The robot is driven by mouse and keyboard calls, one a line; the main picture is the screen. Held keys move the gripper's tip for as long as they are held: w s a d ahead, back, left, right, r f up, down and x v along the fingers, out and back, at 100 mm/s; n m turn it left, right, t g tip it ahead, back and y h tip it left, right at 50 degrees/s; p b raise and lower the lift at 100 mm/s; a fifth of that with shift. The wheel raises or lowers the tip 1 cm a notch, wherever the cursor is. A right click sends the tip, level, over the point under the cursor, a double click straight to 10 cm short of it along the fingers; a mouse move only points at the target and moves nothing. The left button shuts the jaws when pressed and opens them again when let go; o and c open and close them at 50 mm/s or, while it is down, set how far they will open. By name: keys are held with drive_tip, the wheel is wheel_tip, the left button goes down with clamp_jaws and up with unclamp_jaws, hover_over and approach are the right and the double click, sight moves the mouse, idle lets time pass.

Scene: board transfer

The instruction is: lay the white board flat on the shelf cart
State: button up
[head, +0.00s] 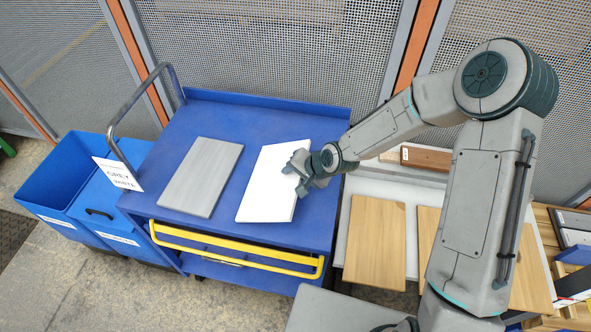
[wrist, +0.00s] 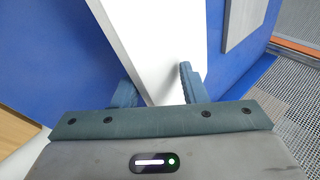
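The white board (head: 268,185) lies on the blue top of the shelf cart (head: 322,200), to the right of a grey board (head: 201,177). It looks flat or nearly so; I cannot tell whether it is slightly raised along its right side. My gripper (head: 301,168) is at the board's right edge and hides part of it. In the wrist view, the fingers (wrist: 157,88) stand apart with the white board (wrist: 155,38) reaching between them. There is visible room between the fingers, and I cannot make out firm contact on both sides.
A sign reading grey and white (head: 117,174) stands at the cart's left, by a metal handle (head: 118,118). Blue bins (head: 48,190) stand further left. A table with wooden boards (head: 374,243) is at right. A yellow rail (head: 236,252) crosses the cart's front.

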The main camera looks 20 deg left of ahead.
drive_tip(key=shift+r+h, duration=0.1)
drive_tip(key=shift+h, duration=0.5)
drive_tip(key=shift+d, duration=0.1)
drive_tip(key=d, duration=0.1)
drive_tip(key=s+d+r+p, duration=0.1)
drive_tip(key=d, duration=0.1)
drive_tip(key=shift+r, duration=0.2)
drive_tip(key=o, duration=0.6)
drive_tip(key=shift+f, duration=0.1)
drive_tip(key=shift+c, duration=0.2)
drive_tip(key=shift+a, duration=0.1)
wheel_tip(320, 180, up, 8)
drive_tip(key=d+p, duration=0.1)
drive_tip(key=p, duration=0.5)
drive_tip(key=shift+s+d+f, duration=0.2)
drive_tip(key=shift+s+d, duration=0.05)
